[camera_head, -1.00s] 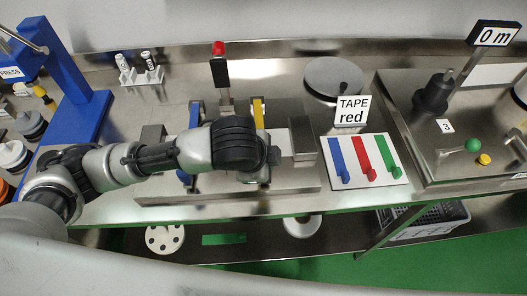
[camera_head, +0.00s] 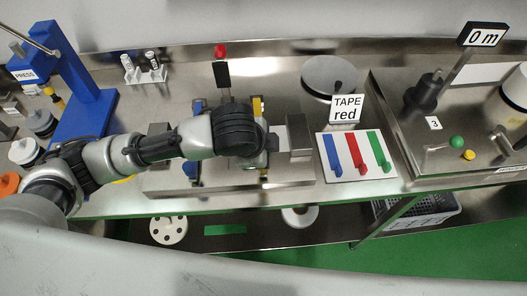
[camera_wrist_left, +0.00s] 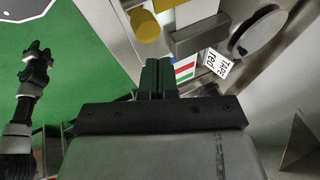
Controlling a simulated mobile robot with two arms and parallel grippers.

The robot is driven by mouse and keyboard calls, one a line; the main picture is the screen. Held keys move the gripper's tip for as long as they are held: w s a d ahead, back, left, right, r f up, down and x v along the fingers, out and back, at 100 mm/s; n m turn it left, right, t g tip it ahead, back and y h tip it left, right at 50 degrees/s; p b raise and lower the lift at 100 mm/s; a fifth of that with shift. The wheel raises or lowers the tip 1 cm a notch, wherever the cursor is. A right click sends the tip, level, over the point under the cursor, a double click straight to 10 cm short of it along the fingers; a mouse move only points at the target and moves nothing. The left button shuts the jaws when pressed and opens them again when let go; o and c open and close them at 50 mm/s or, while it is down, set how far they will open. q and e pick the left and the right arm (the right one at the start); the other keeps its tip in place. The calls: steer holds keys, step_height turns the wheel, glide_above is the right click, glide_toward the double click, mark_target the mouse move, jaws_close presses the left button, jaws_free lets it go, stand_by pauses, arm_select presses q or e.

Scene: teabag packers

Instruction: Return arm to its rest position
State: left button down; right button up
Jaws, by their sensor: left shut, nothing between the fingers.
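My left arm (camera_head: 140,150) reaches in from the left over the steel bench, its wrist above the packing fixture. My left gripper (camera_wrist_left: 158,68) shows its two dark fingers pressed together, with nothing between them, in the left wrist view. In the head view the wrist mostly hides it. A black gripper, seemingly my right one (camera_wrist_left: 36,52), hangs over the green floor in the left wrist view; its finger state is unclear.
A blue press (camera_head: 75,85) stands left. A white board (camera_head: 330,171) with blue, red and green strips lies right of the fixture, by the "TAPE red" sign (camera_head: 347,108). A red-topped post (camera_head: 221,65) rises behind my wrist. Green floor (camera_head: 440,235) lies below.

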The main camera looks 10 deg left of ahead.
arm_select(q)
steer(key=s+b+v, duration=0.1)
steer(key=b+v, duration=0.1)
steer(key=v, duration=0.8)
steer(key=s+a+f+n+g+y, duration=0.1)
steer(key=s+a+f+n, duration=0.6)
steer(key=f, duration=0.3)
steer(key=s+a+f+n+y, duration=0.1)
steer(key=s+a+f+n, duration=0.6)
steer(key=f, duration=0.3)
step_height(320, 180, down, 27)
steer(key=n+g+b, duration=0.1)
steer(key=s+a+f+g+b, duration=0.1)
steer(key=s+a+f, duration=0.1)
steer(key=s+f, duration=1.4)
steer(key=shift+a+f+y+b, duration=0.3)
steer(key=shift+f, duration=0.1)
arm_select(e)
step_height(320, 180, down, 4)
steer(key=shift+s+a+r, duration=0.1)
